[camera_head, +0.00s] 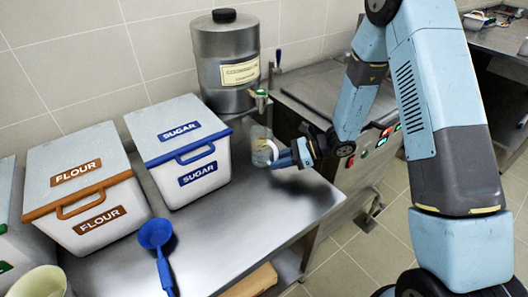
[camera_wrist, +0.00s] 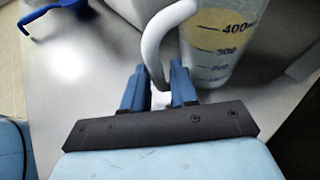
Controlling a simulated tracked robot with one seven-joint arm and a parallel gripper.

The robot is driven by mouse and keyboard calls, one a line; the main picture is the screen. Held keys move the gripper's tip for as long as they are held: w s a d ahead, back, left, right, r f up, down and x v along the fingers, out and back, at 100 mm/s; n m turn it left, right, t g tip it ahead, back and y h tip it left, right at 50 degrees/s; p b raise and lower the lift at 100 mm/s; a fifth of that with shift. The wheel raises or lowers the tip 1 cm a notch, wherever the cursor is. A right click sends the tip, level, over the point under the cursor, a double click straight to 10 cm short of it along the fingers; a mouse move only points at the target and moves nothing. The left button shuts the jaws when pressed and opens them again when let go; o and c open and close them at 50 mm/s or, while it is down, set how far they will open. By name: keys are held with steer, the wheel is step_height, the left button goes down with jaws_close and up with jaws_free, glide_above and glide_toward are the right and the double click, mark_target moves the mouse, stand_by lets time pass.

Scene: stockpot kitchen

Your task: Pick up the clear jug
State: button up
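The clear jug (camera_head: 260,146) stands on the steel counter below the tap of the metal urn in the head view. It has dark measuring marks and a white handle, and the wrist view shows the jug (camera_wrist: 222,45) close up at the top right. My gripper (camera_head: 274,158) is at the jug's handle side. In the wrist view the blue fingers of my gripper (camera_wrist: 158,75) are close together, one on each side of the lower part of the white handle (camera_wrist: 155,45), and look shut on it. The jug looks upright, with its base near the counter.
A metal urn (camera_head: 225,62) with a tap stands behind the jug. White SUGAR (camera_head: 180,150) and FLOUR (camera_head: 88,190) bins stand to the left. A blue scoop (camera_head: 157,240) lies in front. The counter (camera_head: 225,225) is bare between scoop and jug.

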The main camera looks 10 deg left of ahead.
steer(key=shift+x, duration=1.35)
jaws_close()
